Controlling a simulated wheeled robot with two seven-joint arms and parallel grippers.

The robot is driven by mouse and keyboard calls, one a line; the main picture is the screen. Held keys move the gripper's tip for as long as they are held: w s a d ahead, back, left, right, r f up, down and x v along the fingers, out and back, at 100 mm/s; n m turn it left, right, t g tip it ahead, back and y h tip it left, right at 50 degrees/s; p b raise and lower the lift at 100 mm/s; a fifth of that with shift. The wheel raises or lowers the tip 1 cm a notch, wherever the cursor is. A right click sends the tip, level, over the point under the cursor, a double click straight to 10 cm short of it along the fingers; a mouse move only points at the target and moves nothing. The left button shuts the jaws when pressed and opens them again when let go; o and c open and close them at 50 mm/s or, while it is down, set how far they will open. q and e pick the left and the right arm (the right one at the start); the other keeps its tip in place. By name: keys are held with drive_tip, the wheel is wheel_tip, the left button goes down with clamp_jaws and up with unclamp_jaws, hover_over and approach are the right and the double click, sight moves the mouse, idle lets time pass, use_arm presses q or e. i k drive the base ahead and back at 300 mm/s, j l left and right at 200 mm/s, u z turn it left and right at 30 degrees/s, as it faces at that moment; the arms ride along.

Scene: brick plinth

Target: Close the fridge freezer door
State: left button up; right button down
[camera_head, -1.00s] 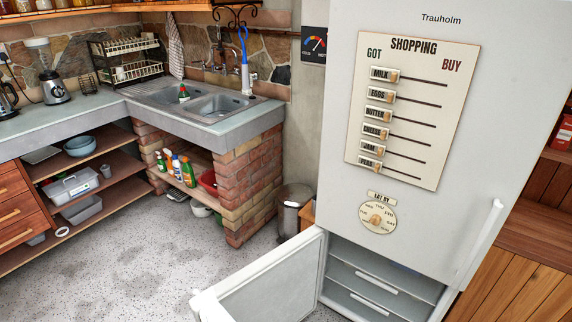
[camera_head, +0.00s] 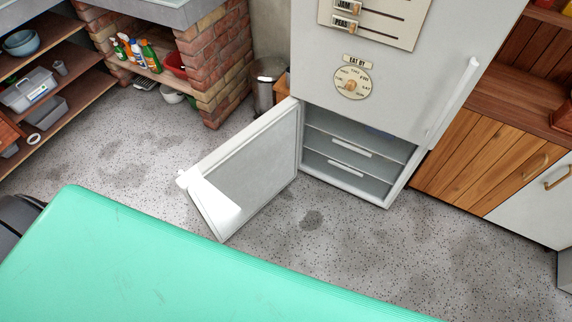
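The white fridge freezer (camera_head: 400,85) stands at the upper right of the head view, its upper door shut. Its lower freezer door (camera_head: 245,165) is swung wide open to the left, hinged on the left side of the freezer. A white handle (camera_head: 184,178) shows at the door's free edge. Neither of my grippers is in view.
A turquoise table-like surface (camera_head: 190,275) fills the lower left foreground, close in front of the open door. A grey bin (camera_head: 266,88) stands behind the door. Wooden cabinets (camera_head: 490,150) stand right of the fridge. Speckled floor (camera_head: 400,250) is clear before the freezer.

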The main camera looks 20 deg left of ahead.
sight(231, 184)
drive_tip(key=j+z, duration=0.25)
drive_tip(key=j, duration=0.2)
drive_tip(key=j+z, duration=0.25)
drive_tip(key=j, duration=0.2)
drive_tip(key=k+j+z, duration=0.1)
drive_tip(key=j+z, duration=0.15)
drive_tip(key=j, duration=0.15)
drive_tip(key=k+j+z, duration=0.2)
drive_tip(key=j, duration=0.25)
drive_tip(key=j+z, duration=0.25)
drive_tip(key=j, duration=0.15)
drive_tip(key=k+j, duration=0.15)
drive_tip(key=j, duration=0.25)
drive_tip(key=k+j, duration=0.15)
drive_tip(key=j, duration=0.25)
drive_tip(key=k+j, duration=0.2)
drive_tip(key=j, duration=0.2)
drive_tip(key=k+j+z, duration=0.1)
drive_tip(key=j, duration=0.35)
drive_tip(key=k+j, duration=0.2)
drive_tip(key=j, duration=0.15)
